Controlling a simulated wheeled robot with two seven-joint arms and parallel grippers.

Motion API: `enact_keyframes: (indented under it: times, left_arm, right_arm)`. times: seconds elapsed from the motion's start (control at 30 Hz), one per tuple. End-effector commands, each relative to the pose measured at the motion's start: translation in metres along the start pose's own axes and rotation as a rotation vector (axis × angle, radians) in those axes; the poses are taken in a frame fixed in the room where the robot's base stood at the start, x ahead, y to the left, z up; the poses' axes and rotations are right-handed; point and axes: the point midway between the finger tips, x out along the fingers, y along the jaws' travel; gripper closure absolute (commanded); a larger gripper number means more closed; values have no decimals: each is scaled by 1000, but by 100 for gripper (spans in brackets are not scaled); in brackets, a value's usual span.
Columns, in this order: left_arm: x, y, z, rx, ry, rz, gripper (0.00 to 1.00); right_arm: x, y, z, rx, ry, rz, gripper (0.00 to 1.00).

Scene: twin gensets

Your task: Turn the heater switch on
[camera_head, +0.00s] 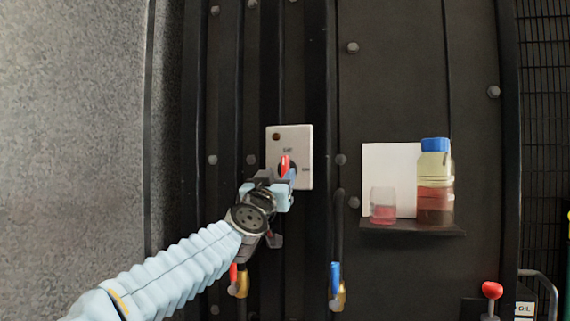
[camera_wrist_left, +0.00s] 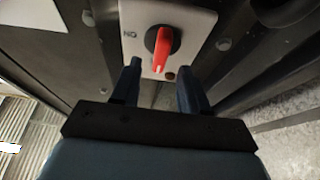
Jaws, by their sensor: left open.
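The heater switch is a red knob (camera_head: 284,165) on a dark round base, set on a pale plate (camera_head: 303,142) fixed to the dark panel. The knob points up in the head view. In the wrist view the red knob (camera_wrist_left: 161,48) points down the picture, and the plate (camera_wrist_left: 190,17) bears an upside-down "ON" mark to the knob's left. A small brown lamp (camera_head: 276,136) sits at the plate's upper left. My left gripper (camera_head: 277,180) is open just in front of the plate. Its fingers (camera_wrist_left: 157,75) stand apart near the knob, not gripping it. My right gripper is not in view.
A shelf (camera_head: 410,229) to the right holds a blue-capped bottle (camera_head: 435,185) and a small cup (camera_head: 383,205) with red liquid. Below hang red (camera_head: 233,273) and blue (camera_head: 335,275) handled valves. A red-knobbed lever (camera_head: 492,290) stands at lower right.

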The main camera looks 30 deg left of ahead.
Motion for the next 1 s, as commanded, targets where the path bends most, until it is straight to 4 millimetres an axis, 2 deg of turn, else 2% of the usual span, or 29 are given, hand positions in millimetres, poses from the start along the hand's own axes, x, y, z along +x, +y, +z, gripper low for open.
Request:
enact_keyframes:
  times: [0.03, 0.1, 0.23, 0.6, 0.67, 0.9, 1.0]
  left_arm:
    - [12, 0, -3, -1, -1, -1, 55]
    - [24, 0, -2, 0, 0, -1, 55]
    - [39, 0, -2, -1, -1, 1, 55]
    - [46, 0, 0, 0, 0, 0, 55]
    - [46, 0, 0, 0, 1, 0, 61]
    - [45, 0, 0, 0, 0, 0, 98]
    - [45, 0, 0, 0, 0, 0, 100]
  right_arm:
    - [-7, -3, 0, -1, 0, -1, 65]
    - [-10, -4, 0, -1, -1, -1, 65]
    - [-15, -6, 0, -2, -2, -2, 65]
    - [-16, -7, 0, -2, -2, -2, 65]
    - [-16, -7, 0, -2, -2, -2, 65]
    - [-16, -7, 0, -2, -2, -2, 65]
    - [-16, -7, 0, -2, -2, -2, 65]
